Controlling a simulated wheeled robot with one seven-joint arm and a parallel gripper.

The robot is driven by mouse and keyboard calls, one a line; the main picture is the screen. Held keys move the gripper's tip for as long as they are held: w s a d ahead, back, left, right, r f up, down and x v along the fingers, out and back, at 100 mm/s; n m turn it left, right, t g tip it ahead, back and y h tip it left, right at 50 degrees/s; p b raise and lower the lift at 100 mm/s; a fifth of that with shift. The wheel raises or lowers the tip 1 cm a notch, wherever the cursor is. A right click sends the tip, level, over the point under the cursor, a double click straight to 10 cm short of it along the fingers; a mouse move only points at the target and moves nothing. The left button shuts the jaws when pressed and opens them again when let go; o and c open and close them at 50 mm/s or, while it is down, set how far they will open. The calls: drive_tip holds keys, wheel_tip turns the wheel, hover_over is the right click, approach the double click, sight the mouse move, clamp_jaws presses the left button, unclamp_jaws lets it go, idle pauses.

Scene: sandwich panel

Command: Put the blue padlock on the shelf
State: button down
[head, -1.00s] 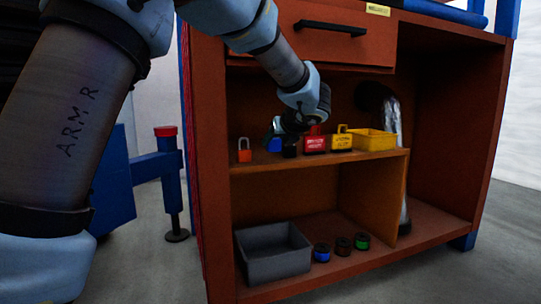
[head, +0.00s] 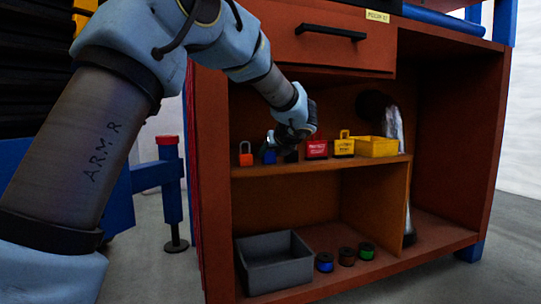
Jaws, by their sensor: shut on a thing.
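The blue padlock (head: 269,157) is at the left part of the cabinet's upper shelf (head: 320,164), between an orange padlock (head: 246,155) and a black item (head: 291,156). My gripper (head: 270,143) reaches in from above and is shut on the blue padlock's top. The fingers are small and partly hidden by the wrist, so the exact grip is hard to see. The padlock looks upright, at about shelf height; I cannot tell whether its base touches the shelf.
A red padlock (head: 316,149), a yellow padlock (head: 344,146) and a yellow bin (head: 377,147) stand close on the right. The drawer (head: 320,45) is above my wrist. Below are a grey bin (head: 274,265) and spools (head: 346,256).

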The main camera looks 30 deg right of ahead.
drive_tip(key=shift+f, duration=0.1)
drive_tip(key=shift+c, duration=1.4)
unclamp_jaws()
drive_tip(key=shift+s+r, duration=0.25)
drive_tip(key=shift+r, duration=0.1)
drive_tip(key=p+v, duration=0.4)
drive_tip(key=v, duration=0.7)
drive_tip(key=shift+s, duration=0.2)
drive_tip(key=shift+a, duration=0.1)
